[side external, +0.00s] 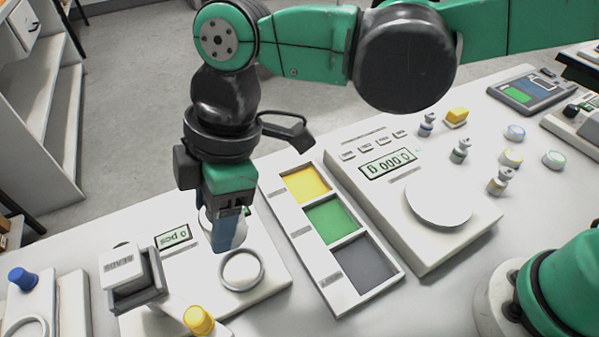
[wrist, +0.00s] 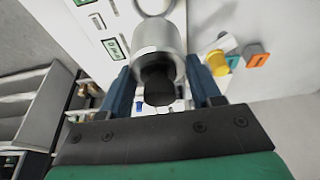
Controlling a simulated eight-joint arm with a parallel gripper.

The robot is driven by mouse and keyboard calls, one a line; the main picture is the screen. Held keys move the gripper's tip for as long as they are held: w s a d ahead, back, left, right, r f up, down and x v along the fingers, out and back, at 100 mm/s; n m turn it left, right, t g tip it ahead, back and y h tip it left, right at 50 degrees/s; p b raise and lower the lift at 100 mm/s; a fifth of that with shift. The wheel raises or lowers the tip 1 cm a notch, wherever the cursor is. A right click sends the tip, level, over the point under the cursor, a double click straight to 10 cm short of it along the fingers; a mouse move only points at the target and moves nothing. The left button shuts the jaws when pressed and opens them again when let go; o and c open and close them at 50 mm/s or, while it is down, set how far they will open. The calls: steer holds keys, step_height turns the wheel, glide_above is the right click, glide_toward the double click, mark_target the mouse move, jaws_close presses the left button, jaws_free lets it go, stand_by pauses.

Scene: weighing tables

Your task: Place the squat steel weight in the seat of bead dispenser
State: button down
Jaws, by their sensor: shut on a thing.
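My gripper (side external: 226,238) points down and is shut on a steel weight, a silver cylinder (wrist: 158,38) with a dark knob (wrist: 158,88) in the wrist view. In the side view the blue fingers hide much of the weight (side external: 240,232). The bead dispenser (side external: 272,288) is a white unit with a "0 pcs" display and a hopper marked BEADS (side external: 122,268). Its round ringed seat (side external: 241,270) looks empty. The gripper and weight are above the dispenser, just behind and left of the seat in the side view; the exact height gap is unclear.
A yellow knob (side external: 198,320) stands in front of the hopper. A tray with yellow, green and grey sections (side external: 338,225) lies right of the dispenser. Beyond it is a scale (side external: 440,200) reading 0.000 g, with several small weights behind and beside it.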

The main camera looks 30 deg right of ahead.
step_height(320, 180, down, 9)
steer(key=shift+f, duration=0.15)
steer(key=shift+f, duration=0.15)
stand_by(0.4)
steer(key=shift+c, duration=0.8)
jaws_free()
steer(key=v, duration=1.2)
steer(key=w+d+f+m+t+h, duration=0.1)
steer(key=d+m+t+h, duration=0.2)
steer(key=d+m, duration=1.5)
steer(key=d+t, duration=0.4)
steer(key=d, duration=0.4)
steer(key=shift+d+f, duration=0.25)
steer(key=shift+d, duration=0.1)
